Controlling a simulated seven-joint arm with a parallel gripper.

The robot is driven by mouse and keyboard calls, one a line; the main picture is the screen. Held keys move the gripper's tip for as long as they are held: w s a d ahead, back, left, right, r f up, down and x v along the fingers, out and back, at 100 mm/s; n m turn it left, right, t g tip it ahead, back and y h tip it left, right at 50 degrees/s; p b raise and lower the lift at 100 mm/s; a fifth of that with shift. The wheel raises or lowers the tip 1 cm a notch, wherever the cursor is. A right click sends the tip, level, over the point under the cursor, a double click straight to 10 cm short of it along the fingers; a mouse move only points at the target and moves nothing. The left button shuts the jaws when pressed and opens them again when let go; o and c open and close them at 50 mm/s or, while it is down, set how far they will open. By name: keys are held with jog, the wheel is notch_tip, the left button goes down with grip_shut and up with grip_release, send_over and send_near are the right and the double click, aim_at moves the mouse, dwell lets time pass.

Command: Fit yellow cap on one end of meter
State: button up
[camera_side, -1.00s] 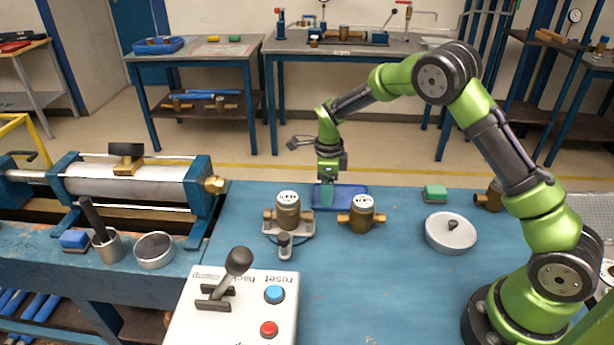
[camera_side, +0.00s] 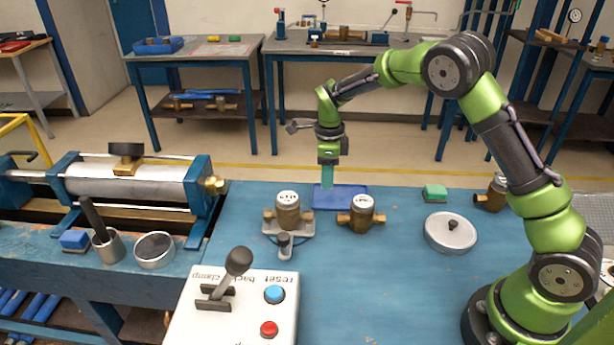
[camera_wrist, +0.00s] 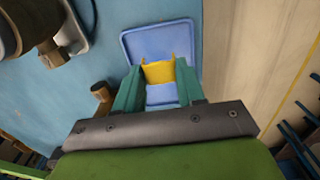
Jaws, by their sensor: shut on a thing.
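My gripper (camera_side: 327,186) is above the left part of the blue tray (camera_side: 347,199). In the wrist view my gripper (camera_wrist: 158,72) has its teal fingers shut on the yellow cap (camera_wrist: 158,73), with the blue tray (camera_wrist: 160,42) beneath. The cap is too hidden to make out in the side view. One brass meter (camera_side: 288,212) with a white dial stands on a grey holder in front of the tray. A second brass meter (camera_side: 361,214) stands on the bench to its right. Part of a brass meter (camera_wrist: 35,22) shows at the wrist view's upper left.
A lever box (camera_side: 240,305) with blue and red buttons stands at the front. A round grey lid (camera_side: 450,232), a green sponge (camera_side: 435,192) and another brass piece (camera_side: 492,195) are to the right. The bench front, right of the lever box, is clear.

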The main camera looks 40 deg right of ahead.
jog(key=r, duration=0.2)
jog(key=a+r, duration=0.1)
jog(key=r, duration=0.3)
jog(key=shift+a, duration=0.25)
jog(key=s+a+r+n, duration=0.1)
jog(key=s+a+r, duration=0.1)
jog(key=a, duration=0.3)
send_over(309, 212)
jog(key=shift+d+f+m, duration=0.1)
jog(key=shift+f+m, duration=0.4)
jog(key=shift+f, duration=1.05)
jog(key=shift+f, duration=2.3)
dwell(0.6)
jog(key=o, duration=1.1)
jog(key=shift+o, duration=0.4)
